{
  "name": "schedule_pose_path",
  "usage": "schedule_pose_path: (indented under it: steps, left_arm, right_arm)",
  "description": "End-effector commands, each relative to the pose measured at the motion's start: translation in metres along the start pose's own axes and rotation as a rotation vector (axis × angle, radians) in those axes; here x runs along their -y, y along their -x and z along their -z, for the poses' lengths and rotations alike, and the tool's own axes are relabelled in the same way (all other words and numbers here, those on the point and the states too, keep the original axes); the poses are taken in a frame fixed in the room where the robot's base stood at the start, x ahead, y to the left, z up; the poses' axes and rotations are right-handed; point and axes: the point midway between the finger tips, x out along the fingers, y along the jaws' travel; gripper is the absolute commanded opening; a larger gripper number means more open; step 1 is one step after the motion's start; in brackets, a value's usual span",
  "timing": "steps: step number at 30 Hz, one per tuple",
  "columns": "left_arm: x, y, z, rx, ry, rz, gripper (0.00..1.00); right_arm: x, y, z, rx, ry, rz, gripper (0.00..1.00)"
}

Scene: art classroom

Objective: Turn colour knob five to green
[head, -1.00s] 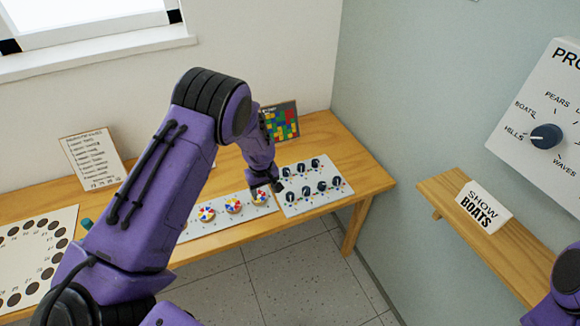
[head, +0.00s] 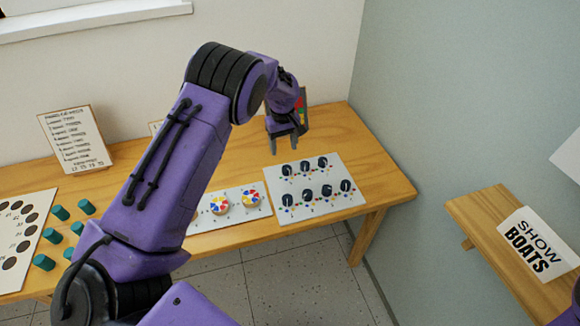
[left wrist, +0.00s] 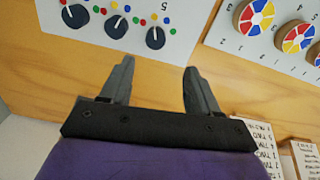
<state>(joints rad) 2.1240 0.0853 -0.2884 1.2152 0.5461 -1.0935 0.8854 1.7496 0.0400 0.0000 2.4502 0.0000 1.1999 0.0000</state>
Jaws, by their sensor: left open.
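The white knob panel (head: 268,180) lies on the wooden table with two rows of black knobs, each ringed by small coloured dots. The back row has a left knob (head: 287,170), a middle knob (head: 305,166) and a right knob (head: 322,162). My left gripper (head: 288,142) is open and empty above the table, behind the back row. In the left wrist view its fingers (left wrist: 159,68) point toward three knobs, including a white-marked one (left wrist: 155,38), without touching them.
A white panel with colour wheels (head: 251,198) lies left of the knob panel. A card stands at the back left (head: 75,140). Several green pegs (head: 59,212) are beside a holed board (head: 20,245). A wall shelf (head: 490,215) carries a sign (head: 537,245) at right.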

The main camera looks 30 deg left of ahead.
Motion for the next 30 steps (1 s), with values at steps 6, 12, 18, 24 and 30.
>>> schedule_pose_path:
  steps: [6, 12, 18, 24, 30]
  left_arm:
    - [-0.010, -0.044, -0.006, 0.002, -0.018, 0.004, 0.61]
    - [-0.011, -0.082, -0.006, 0.001, -0.019, 0.002, 0.61]
    - [-0.010, -0.096, -0.005, 0.000, -0.018, 0.000, 0.61]
    - [-0.009, -0.096, -0.004, 0.000, -0.016, 0.000, 0.58]
    - [-0.009, -0.096, -0.004, 0.000, -0.015, 0.000, 0.05]
  right_arm:
    - [-0.001, 0.015, 0.006, 0.000, 0.000, 0.000, 0.43]
    - [-0.002, 0.022, 0.009, 0.000, 0.000, 0.000, 0.43]
    - [-0.002, 0.023, 0.010, 0.000, 0.000, 0.000, 0.43]
    - [-0.002, 0.023, 0.009, -0.001, 0.000, 0.000, 0.43]
    - [-0.002, 0.023, 0.009, 0.000, 0.000, 0.000, 0.43]
